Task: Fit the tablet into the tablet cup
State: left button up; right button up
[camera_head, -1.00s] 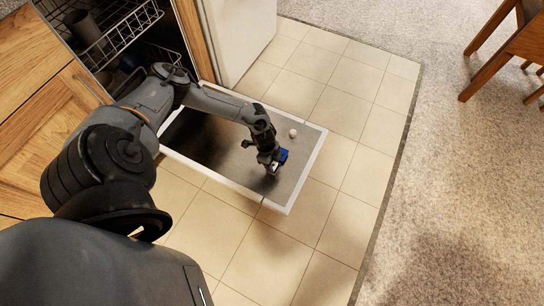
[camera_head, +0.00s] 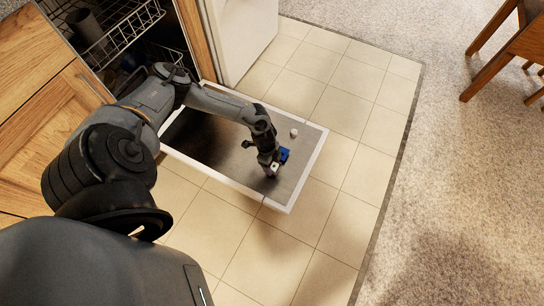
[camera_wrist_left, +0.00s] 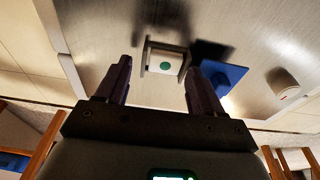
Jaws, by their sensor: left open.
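A small white tablet (camera_wrist_left: 165,62) with a green dot sits in the left wrist view between my left fingers. Pale walls stand on either side of it, as of the tablet cup (camera_wrist_left: 146,57); I cannot tell how deep it sits. The blue flap (camera_wrist_left: 223,76) beside the cup lies to the right; it also shows in the head view (camera_head: 284,154). My left gripper (camera_head: 270,172) is open, low over the door panel, with fingers (camera_wrist_left: 159,68) apart on both sides of the tablet. Its wrist partly hides the cup in the head view. My right gripper is not in view.
The open dishwasher door (camera_head: 318,153) lies flat over the tiled floor. A round white cap (camera_head: 294,132) stands on it beyond the blue flap. The wire rack (camera_head: 117,30) is at upper left. Tiles right of the door are clear; a wooden chair (camera_head: 500,45) stands farther off.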

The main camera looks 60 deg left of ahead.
pick_arm(q)
notch_tip(320, 180, up, 11)
jog(key=s+a+p, duration=0.1)
jog(key=p, duration=0.6)
jog(key=shift+a+f, duration=0.2)
jog(key=shift+a, duration=0.2)
jog(key=shift+s, duration=0.1)
